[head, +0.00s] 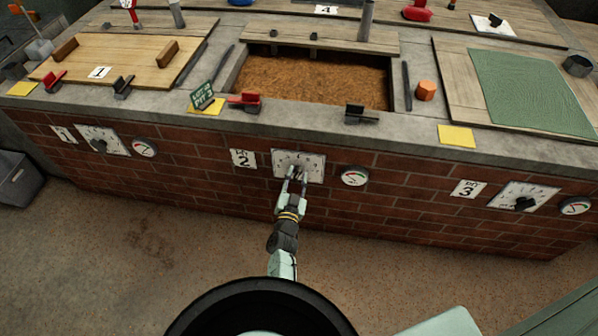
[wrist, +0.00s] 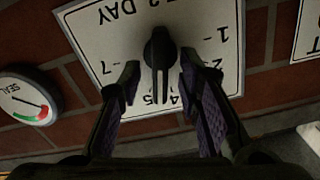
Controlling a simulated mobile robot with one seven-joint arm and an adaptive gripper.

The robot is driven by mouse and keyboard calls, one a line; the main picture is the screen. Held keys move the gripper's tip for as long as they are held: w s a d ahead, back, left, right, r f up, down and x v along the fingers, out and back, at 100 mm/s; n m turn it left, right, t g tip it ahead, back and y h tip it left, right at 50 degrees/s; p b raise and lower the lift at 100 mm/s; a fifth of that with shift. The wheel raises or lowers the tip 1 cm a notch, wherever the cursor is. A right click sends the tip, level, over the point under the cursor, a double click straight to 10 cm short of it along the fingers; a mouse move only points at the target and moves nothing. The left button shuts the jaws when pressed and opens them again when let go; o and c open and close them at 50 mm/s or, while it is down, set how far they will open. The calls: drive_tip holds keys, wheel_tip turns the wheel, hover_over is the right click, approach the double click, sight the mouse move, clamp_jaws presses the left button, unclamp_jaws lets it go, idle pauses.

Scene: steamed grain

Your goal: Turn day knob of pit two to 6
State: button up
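The day knob of pit two (wrist: 160,50) is black with a pale pointer line, on a white dial plate (wrist: 95,25) that appears upside down in the wrist view. Its pointer faces the 4 and 5 marks; the exact setting is unclear. The 1, 2 and 7 show; the 6 is hidden behind a finger. My gripper (wrist: 160,75) is open, one finger on each side of the knob, with visible gaps to it. In the head view my gripper (head: 297,175) is at the plate (head: 314,163) on the brick wall and largely covers the knob.
The pit 2 sign (head: 243,158) is left of the plate and a seal gauge (head: 354,176) right of it. A red-handled piece (head: 245,101) and a black one (head: 360,114) sit on the ledge above. Pit three's knob (head: 525,203) is far right.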

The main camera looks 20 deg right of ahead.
clamp_jaws()
idle(0.4)
